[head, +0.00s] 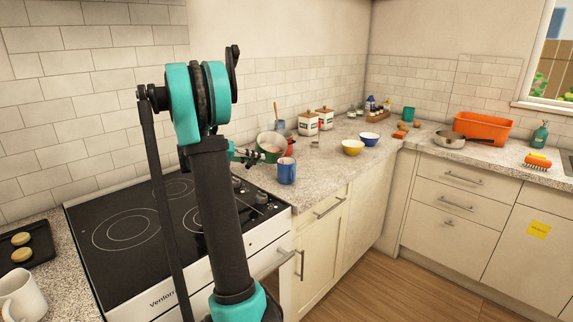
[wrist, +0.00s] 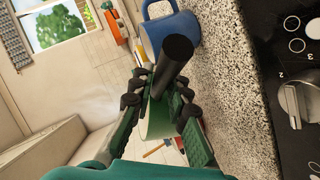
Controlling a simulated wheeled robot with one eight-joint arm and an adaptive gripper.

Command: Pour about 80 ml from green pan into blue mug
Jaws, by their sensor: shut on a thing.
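The green pan (head: 272,146) is in the head view, held at the counter's end beside the stove. It looks tilted, with its pale inside partly showing. My gripper (head: 246,155) is at its left, shut on its dark handle. In the wrist view the black handle (wrist: 174,58) sits between the fingers of my gripper (wrist: 162,92), and a little green of the pan shows behind them. The blue mug (head: 287,172) stands upright on the counter, just below and in front of the pan in the picture. It also shows in the wrist view (wrist: 172,36). The contents of both are hidden.
The black stove top (head: 130,225) lies left of the mug, partly behind my arm. Yellow (head: 352,148) and blue (head: 369,139) bowls and white canisters (head: 308,124) stand farther along the counter. A grey pan (head: 450,140) and orange tub (head: 483,127) are at right.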

